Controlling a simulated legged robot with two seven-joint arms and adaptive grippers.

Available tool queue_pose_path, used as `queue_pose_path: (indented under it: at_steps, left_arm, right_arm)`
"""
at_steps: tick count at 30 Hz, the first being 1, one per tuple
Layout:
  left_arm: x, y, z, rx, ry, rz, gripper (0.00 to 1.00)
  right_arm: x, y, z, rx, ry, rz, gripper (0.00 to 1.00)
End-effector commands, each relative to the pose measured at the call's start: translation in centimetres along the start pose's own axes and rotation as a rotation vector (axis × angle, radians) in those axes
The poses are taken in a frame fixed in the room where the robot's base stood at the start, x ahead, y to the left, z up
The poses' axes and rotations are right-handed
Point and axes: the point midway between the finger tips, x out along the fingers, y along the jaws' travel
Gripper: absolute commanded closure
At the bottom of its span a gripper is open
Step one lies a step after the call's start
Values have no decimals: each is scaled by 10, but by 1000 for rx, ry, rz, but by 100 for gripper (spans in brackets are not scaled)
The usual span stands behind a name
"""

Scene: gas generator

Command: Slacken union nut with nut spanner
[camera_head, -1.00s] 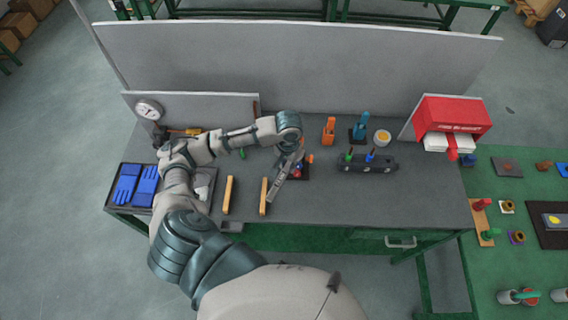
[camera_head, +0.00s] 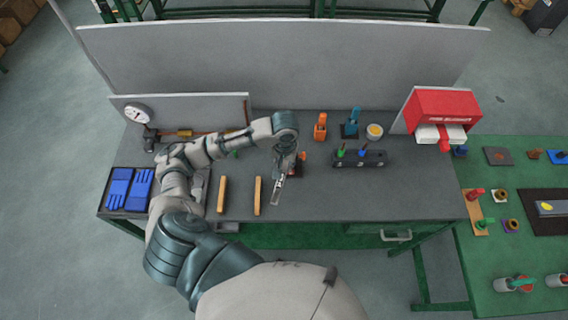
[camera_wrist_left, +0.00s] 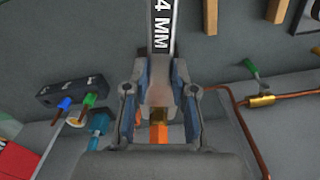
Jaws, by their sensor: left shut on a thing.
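My left gripper (camera_head: 287,167) is shut on the grey nut spanner (camera_head: 277,191), which slants down toward the bench front in the head view. In the left wrist view the spanner (camera_wrist_left: 160,45) runs up and away between my left fingers (camera_wrist_left: 160,105), marked "4 MM". A brass fitting (camera_wrist_left: 262,100), which looks like the union nut, sits on a copper pipe (camera_wrist_left: 245,128) right of the gripper, apart from the spanner. My right gripper does not show.
Two wooden blocks (camera_head: 222,195) lie on the grey bench (camera_head: 340,205). A gauge (camera_head: 138,114) and a glove tray (camera_head: 104,203) are at left. An orange tool (camera_head: 320,127), a blue tool (camera_head: 350,123) and a black holder (camera_head: 360,159) stand right of the gripper. The front right is clear.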

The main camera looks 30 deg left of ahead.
Motion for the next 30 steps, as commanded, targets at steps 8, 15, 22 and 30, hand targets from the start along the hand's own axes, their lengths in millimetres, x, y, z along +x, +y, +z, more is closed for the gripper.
queue_pose_path:
  at_steps: [8,15,22,30]
  left_arm:
    - [-2,2,16,24,5,4,100]
    - [-2,3,31,42,1,1,100]
    - [-1,1,43,58,-2,1,100]
    - [-2,1,50,66,-2,0,100]
  right_arm:
    - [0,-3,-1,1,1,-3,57]
    - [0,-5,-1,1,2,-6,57]
    - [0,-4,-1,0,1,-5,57]
    - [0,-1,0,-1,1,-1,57]
